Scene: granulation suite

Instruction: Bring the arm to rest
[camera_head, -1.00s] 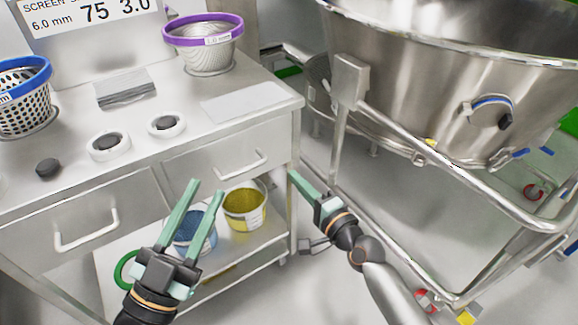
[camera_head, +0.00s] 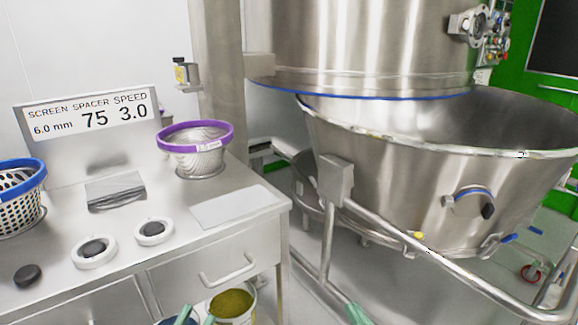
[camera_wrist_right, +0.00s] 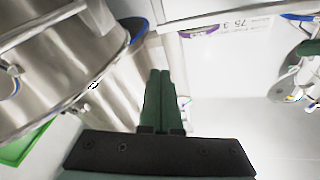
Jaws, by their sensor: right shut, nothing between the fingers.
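My right gripper (camera_wrist_right: 159,100) shows in the right wrist view with its two green fingers together and nothing between them. In the head view only the tips of my right gripper (camera_head: 357,314) show at the bottom edge, over the floor to the right of the bench. My left gripper (camera_head: 197,316) shows only its green fingertips at the bottom edge, apart from each other, in front of the bench's lower shelf area. Both arms are otherwise out of the head view.
A steel bench (camera_head: 215,243) stands at the left with a purple-rimmed screen (camera_head: 196,150), a blue-rimmed screen (camera_head: 18,205) and dark-centred white rings (camera_head: 94,251). A yellow-filled bucket (camera_head: 232,305) is below. A large steel bowl (camera_head: 400,180) on a tubular frame (camera_head: 420,255) stands at the right.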

